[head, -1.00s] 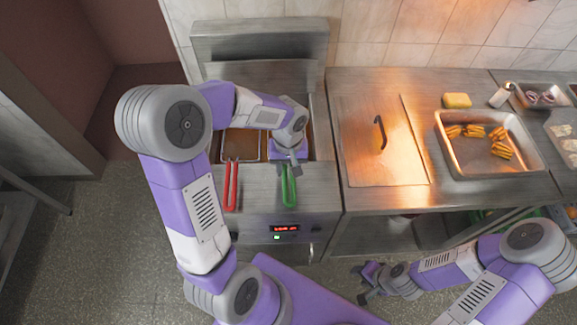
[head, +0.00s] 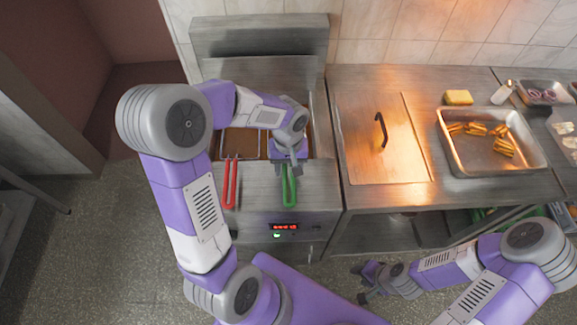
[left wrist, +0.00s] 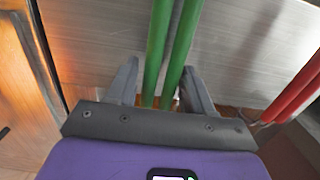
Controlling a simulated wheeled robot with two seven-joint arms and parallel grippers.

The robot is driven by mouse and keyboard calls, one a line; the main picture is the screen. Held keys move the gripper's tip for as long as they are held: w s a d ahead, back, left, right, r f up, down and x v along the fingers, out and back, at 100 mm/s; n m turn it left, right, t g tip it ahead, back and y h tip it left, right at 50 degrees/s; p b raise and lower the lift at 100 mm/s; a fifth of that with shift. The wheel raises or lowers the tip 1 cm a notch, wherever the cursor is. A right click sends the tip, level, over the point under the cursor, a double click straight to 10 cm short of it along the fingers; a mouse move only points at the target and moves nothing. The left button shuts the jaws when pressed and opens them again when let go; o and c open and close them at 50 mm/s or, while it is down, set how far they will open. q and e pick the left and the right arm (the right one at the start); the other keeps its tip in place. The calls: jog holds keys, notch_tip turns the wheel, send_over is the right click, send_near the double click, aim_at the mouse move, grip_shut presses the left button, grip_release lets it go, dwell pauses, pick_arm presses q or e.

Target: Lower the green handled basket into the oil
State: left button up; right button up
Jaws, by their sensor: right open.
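The green basket handle (head: 289,190) sticks out over the fryer's front at the right-hand well. In the left wrist view the green handle (left wrist: 166,50) shows as two parallel bars. My left gripper (head: 288,168) is over the handle's inner end. Its fingers (left wrist: 160,88) stand on either side of the bars, open, with a gap on the left; I cannot tell whether the right finger touches. The basket itself is hidden under my left wrist. Brown oil (head: 240,143) shows in the left-hand well. My right gripper (head: 364,282) is open and empty, low in front of the counter.
A red handle (head: 230,184) lies to the left of the green one, over the same fryer front (head: 262,200). To the right are a metal lid with a dark handle (head: 380,131), a steel tray (head: 478,164) with grilled pieces, and a yellow sponge-like block (head: 458,97).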

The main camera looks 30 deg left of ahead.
pick_arm(q)
jog(key=o, duration=0.3)
jog(key=shift+r, duration=0.1)
notch_tip(320, 180, up, 7)
jog(key=p, duration=0.1)
jog(key=shift+w+r+p, duration=0.15)
jog(key=shift+r+p, duration=0.05)
jog(key=shift+p, duration=0.15)
jog(key=shift+a+r, duration=0.1)
